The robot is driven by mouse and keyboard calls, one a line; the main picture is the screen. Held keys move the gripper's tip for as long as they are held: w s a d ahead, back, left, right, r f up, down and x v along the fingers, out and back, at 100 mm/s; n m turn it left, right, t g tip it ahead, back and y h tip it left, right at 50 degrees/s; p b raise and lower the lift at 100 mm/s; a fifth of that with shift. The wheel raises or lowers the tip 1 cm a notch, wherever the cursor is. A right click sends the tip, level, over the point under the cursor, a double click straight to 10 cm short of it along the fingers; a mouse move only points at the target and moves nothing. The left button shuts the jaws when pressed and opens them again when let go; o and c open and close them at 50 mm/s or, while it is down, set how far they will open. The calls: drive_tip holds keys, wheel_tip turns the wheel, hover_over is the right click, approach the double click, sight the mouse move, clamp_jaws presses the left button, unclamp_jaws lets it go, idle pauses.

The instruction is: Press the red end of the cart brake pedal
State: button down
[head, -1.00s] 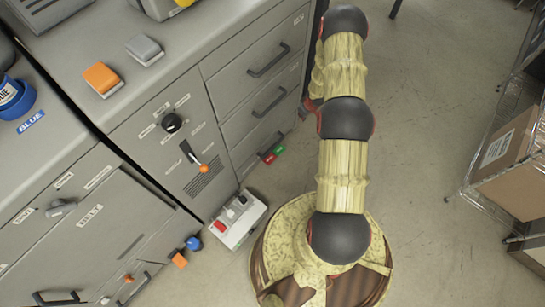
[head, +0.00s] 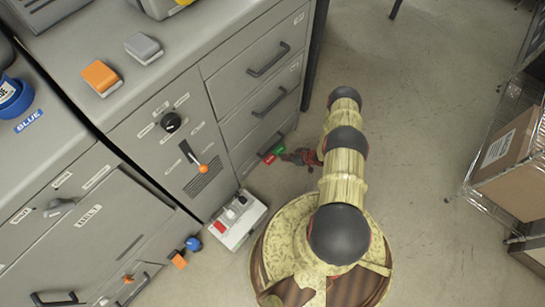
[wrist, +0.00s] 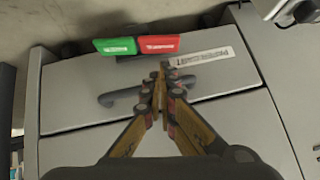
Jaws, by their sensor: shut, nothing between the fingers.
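The cart brake pedal is a low bar with a red end (head: 270,159) and a green end (head: 280,151), at the foot of the grey drawer cabinet. In the wrist view the red end (wrist: 158,44) is to the right of the green end (wrist: 115,46). My gripper (head: 286,156) is low beside the pedal, close to the green end in the head view. In the wrist view its shut, empty fingertips (wrist: 163,70) point toward the red end, just short of it in the picture. I cannot tell whether they touch it.
A light box with red and grey tops (head: 238,220) stands on the floor by the cabinet. A wire shelf with a cardboard box (head: 510,165) is at the right.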

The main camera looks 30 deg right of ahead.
sight(272, 159)
drive_tip(key=shift+a+f, duration=0.1)
drive_tip(key=b+x, duration=0.3)
drive_tip(key=x, duration=0.5)
drive_tip(key=shift+w+f+b, duration=0.2)
drive_tip(key=shift+f+b, duration=0.05)
drive_tip(key=shift+b, duration=0.15)
drive_tip(key=shift+w+a+f, duration=0.25)
drive_tip(key=shift+w+f, duration=0.1)
drive_tip(key=shift+w, duration=0.05)
